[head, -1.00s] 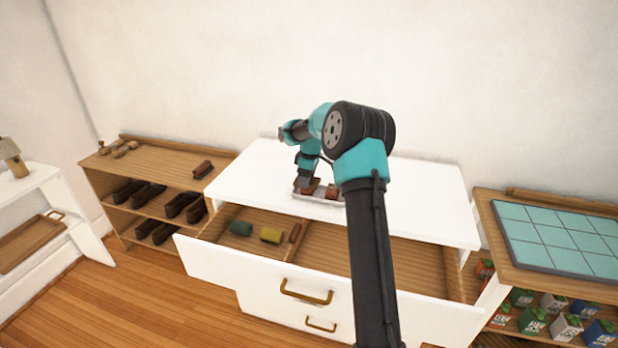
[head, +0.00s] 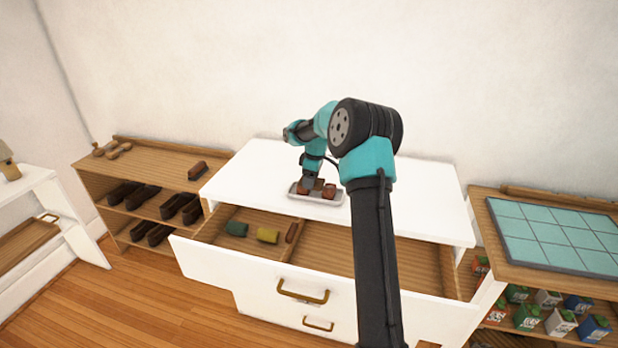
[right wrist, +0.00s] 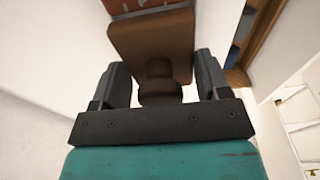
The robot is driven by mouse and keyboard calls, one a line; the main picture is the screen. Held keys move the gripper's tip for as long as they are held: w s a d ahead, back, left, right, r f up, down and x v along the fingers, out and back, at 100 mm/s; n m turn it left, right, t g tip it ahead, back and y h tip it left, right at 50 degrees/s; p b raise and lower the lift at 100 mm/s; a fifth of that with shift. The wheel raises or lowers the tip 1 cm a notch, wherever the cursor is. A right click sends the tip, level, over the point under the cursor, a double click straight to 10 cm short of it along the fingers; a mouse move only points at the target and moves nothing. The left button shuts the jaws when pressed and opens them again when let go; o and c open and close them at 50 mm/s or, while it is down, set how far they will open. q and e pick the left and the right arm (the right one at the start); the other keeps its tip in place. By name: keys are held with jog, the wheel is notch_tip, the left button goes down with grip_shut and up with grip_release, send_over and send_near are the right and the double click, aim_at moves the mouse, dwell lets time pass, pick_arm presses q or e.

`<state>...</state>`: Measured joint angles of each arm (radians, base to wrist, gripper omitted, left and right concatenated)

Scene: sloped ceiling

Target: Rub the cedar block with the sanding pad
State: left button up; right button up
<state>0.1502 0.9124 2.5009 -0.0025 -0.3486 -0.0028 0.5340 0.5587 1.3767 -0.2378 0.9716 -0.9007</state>
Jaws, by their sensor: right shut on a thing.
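My right gripper (head: 309,183) points down at the white tray (head: 313,200) on top of the white dresser. It is shut on the round knob of a brown sanding pad (right wrist: 140,48), and the knob shows between the fingers (right wrist: 160,84) in the right wrist view. The reddish-brown cedar block (head: 329,192) sits at the right side of the tray, close to the pad. It also shows at the top edge of the right wrist view (right wrist: 130,5). I cannot tell whether pad and block touch. My left gripper is out of view.
The dresser's top drawer (head: 285,283) is open, holding a green roll (head: 236,229), a yellow roll (head: 268,235) and a small brown piece (head: 291,232). A shoe shelf (head: 160,158) stands left, a tiled board (head: 555,235) right. The dresser top is mostly clear.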

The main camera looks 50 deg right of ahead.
jog(key=shift+s+d, duration=0.15)
jog(key=shift+s, duration=0.25)
jog(key=shift+r, duration=4.05)
